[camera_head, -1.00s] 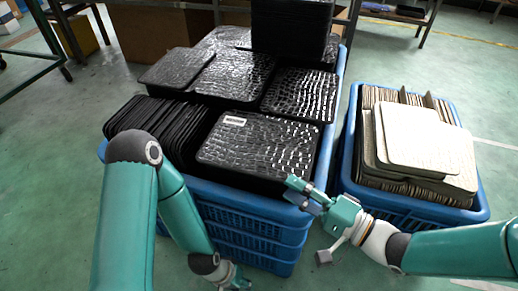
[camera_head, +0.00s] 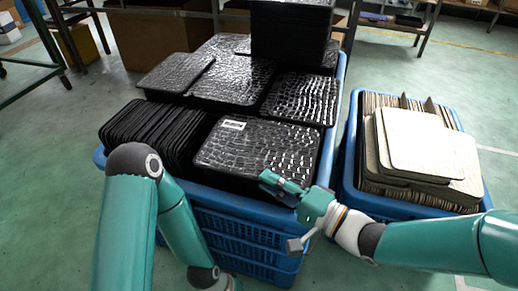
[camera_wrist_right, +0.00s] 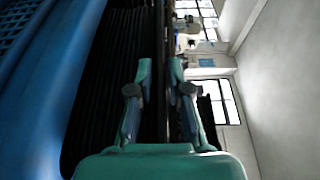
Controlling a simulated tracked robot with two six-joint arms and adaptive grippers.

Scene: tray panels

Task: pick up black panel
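A black panel (camera_head: 258,150) with a crinkled, shiny top and a white label lies on top of the front right stack in the blue crate (camera_head: 250,205). My right gripper (camera_head: 270,181) is at this stack's front right corner, its fingers overlapping the panel's near edge. In the right wrist view, its two fingers (camera_wrist_right: 159,72) stand apart with dark panel edges between and beyond them. I cannot tell whether they touch the panel. My left arm reaches down at the front left of the crate. Its gripper is below the picture.
More black panels (camera_head: 229,79) fill the crate, with upright ones (camera_head: 150,130) at the left and a tall stack (camera_head: 291,35) at the back. A second blue crate (camera_head: 347,170) with beige panels (camera_head: 413,145) stands at the right. Green floor is free at the left.

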